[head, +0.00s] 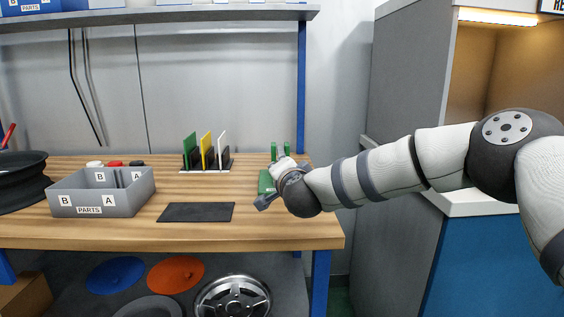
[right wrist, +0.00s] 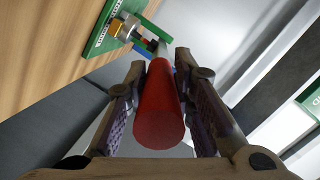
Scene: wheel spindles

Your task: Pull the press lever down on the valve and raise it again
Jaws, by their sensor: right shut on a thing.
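The valve's green base (right wrist: 97,40) is on the wooden bench top in the right wrist view, with a round metal part (right wrist: 126,27) and a brass-coloured piece on it. In the head view the green valve (head: 266,182) is at the right end of the bench, partly hidden behind my right wrist. The press lever's red handle (right wrist: 160,108) is a thick round grip. It lies lengthwise between the two fingers of my right gripper (right wrist: 158,72), which is shut on it. My left gripper is out of view.
A grey parts bin (head: 115,201) marked A and B and a dark mat (head: 196,212) lie left of the valve. A rack with green, yellow and white plates (head: 206,152) stands behind. A grey cabinet (head: 404,90) stands to the right. The front bench top is clear.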

